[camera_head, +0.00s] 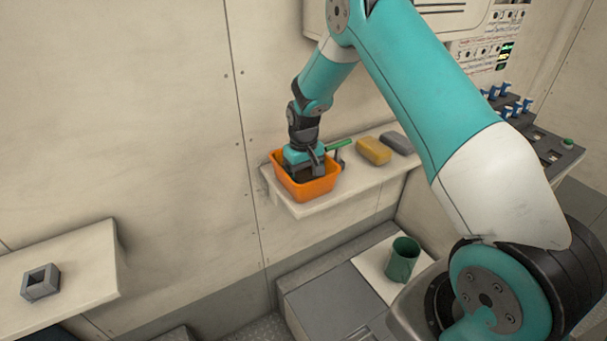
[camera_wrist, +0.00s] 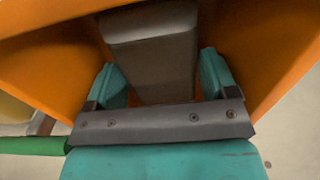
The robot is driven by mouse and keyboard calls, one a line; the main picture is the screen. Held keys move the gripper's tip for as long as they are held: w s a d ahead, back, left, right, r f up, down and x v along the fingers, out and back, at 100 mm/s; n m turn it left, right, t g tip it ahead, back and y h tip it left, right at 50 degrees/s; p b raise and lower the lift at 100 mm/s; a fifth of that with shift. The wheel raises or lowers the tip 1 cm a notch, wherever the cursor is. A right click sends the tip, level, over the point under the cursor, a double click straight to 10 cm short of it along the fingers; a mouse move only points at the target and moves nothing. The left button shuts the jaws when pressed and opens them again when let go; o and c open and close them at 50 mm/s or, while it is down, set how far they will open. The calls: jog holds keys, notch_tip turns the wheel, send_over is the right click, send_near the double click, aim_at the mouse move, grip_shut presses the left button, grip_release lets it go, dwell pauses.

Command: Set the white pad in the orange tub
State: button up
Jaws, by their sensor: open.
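The orange tub (camera_head: 307,193) stands at the left end of the wall shelf. My gripper (camera_head: 303,172) points down into it. In the wrist view the tub's orange walls (camera_wrist: 275,50) surround the gripper (camera_wrist: 160,68). A block-shaped pad (camera_wrist: 150,45) lies inside the tub, between the two spread teal fingers. It looks grey-brown in the shadow, so I cannot be sure of its white colour. The fingers are open, with gaps beside the pad. In the head view my gripper and the tub wall hide the pad.
On the shelf (camera_head: 335,196), right of the tub, are a green-handled tool (camera_head: 338,144), a yellow pad (camera_head: 373,151) and a grey pad (camera_head: 397,143). A green cup (camera_head: 402,259) stands lower down. A grey square holder (camera_head: 41,283) sits on the left shelf (camera_head: 85,262).

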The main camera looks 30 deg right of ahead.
aim_at(303, 174)
notch_tip(303, 174, up, 12)
jog(key=b, duration=0.4)
jog(key=s+a+r+n+y, duration=0.25)
jog(key=s+a+r, duration=0.55)
jog(key=s+a, duration=0.4)
jog(key=s+a+r+n+y, duration=0.1)
jog(key=s+a+n, duration=0.1)
jog(key=s, duration=0.8)
jog(key=s+a+r+n, duration=0.1)
jog(key=s+a, duration=0.4)
jog(key=s, duration=0.5)
jog(key=shift+s+a+n+y, duration=0.15)
jog(key=shift+s+n+y, duration=0.2)
jog(key=shift+n, duration=0.4)
jog(key=shift+r, duration=0.1)
